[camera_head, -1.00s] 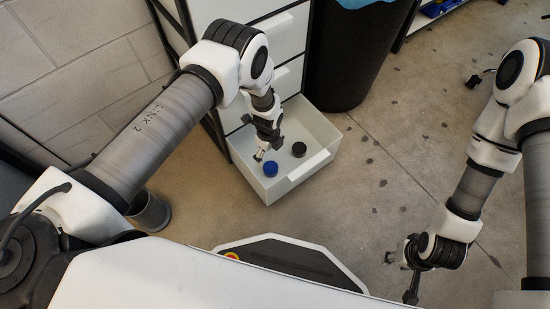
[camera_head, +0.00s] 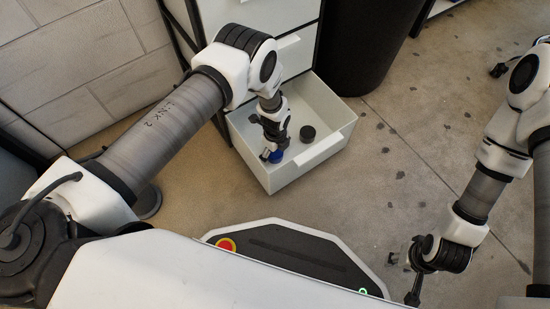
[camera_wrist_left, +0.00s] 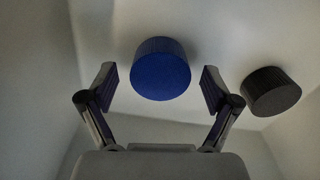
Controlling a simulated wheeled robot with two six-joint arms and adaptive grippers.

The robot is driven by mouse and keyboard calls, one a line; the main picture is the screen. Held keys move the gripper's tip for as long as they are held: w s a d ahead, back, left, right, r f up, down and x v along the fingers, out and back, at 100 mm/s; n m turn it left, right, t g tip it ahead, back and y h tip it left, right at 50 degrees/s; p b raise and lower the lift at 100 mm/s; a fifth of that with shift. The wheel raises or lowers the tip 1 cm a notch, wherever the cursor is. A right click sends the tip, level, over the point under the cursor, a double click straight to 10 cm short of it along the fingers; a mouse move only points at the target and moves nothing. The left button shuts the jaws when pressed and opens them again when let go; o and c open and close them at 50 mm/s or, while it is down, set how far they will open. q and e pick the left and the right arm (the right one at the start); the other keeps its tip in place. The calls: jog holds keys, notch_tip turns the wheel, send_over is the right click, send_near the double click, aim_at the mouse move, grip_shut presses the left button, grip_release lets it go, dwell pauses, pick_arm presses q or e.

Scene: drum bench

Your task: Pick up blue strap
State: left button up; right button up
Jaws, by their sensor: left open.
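The blue strap (camera_wrist_left: 160,70) shows as a short round blue roll in the left wrist view, a little beyond and between the tips of my left gripper (camera_wrist_left: 159,90). The gripper is open, with a finger on each side and no visible grip on the roll. In the head view the blue roll (camera_head: 276,157) lies in the open white drawer, partly covered by my left gripper (camera_head: 269,155). My right gripper (camera_head: 402,277) hangs low at the right, away from the drawer; its fingers are too small to tell.
A black roll (camera_head: 307,133) lies in the same drawer (camera_head: 310,157), right of the blue one; it also shows in the wrist view (camera_wrist_left: 270,92). The drawer walls surround my left gripper. A dark bin (camera_head: 368,45) stands behind the drawer. Floor to the right is mostly clear.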

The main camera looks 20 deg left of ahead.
pick_arm(q)
jog(key=shift+f, duration=0.3)
jog(key=shift+c, duration=0.2)
jog(key=c, duration=1.2)
